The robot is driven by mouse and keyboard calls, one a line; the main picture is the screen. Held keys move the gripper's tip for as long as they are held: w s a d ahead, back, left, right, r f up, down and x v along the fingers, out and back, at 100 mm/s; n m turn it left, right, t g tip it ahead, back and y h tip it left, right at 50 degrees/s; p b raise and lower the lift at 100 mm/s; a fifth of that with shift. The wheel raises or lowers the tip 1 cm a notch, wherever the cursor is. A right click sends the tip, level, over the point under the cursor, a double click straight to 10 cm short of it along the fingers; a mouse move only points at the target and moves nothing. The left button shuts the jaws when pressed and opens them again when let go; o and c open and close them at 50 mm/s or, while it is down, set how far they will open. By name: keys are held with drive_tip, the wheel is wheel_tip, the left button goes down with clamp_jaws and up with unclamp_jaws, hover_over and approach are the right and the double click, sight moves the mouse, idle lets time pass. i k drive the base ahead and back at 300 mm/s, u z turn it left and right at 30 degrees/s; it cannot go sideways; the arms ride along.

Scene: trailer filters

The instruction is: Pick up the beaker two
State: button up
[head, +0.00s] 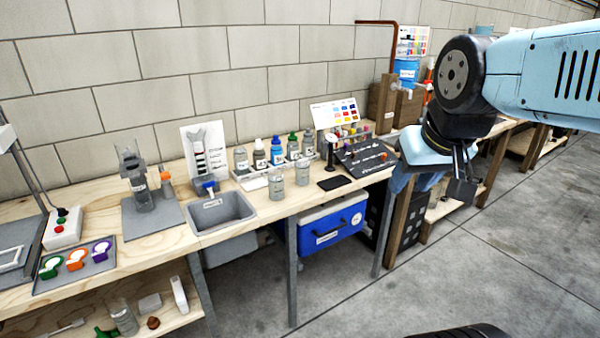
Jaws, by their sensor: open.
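Two clear glass beakers stand upright on the wooden bench in the head view, right of the grey sink. The nearer-left beaker (276,190) stands close to the bench's front edge. The other beaker (303,174) is a little behind it and to the right, apart from it. Both carry small labels too small to read, so I cannot tell which is beaker two. My gripper (456,182) hangs in front of the bench at the right, well away from both beakers. It is open, and I see nothing held in it.
A row of bottles (276,150) stands behind the beakers. A dark pad (334,183) and a black rack (365,156) lie to their right. The grey sink (222,213) is at their left. A blue cooler (333,226) sits under the bench. The floor in front is clear.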

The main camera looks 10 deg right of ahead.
sight(302, 170)
drive_tip(key=u, duration=0.05)
drive_tip(key=i, duration=0.45)
drive_tip(key=z, duration=0.95)
drive_tip(key=i, duration=0.55)
drive_tip(key=u, duration=0.2)
drive_tip(key=k, duration=0.55)
drive_tip(key=z, duration=0.1)
